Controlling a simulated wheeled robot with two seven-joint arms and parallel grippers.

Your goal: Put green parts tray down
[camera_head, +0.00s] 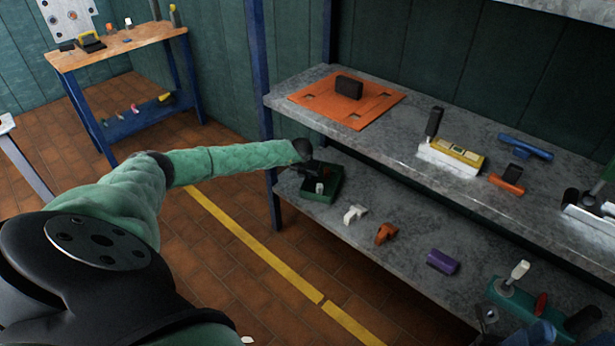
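The green parts tray (329,192) is at the left end of the lower shelf (395,215), under the front edge of the upper shelf. A small pale part (319,188) shows in it. My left arm reaches in from the left, and my dark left gripper (312,168) is at the tray's left and back side, overlapping it in the picture. Its fingers are too small and dark to tell whether they are closed on the tray. I cannot tell whether the tray rests fully on the shelf. My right gripper is not in view.
On the lower shelf, a white part (355,214), an orange part (386,233) and a purple cylinder (443,262) lie to the tray's right. The upper shelf (420,135) overhangs and holds an orange mat (365,112). A blue post (258,60) stands at the shelf's left.

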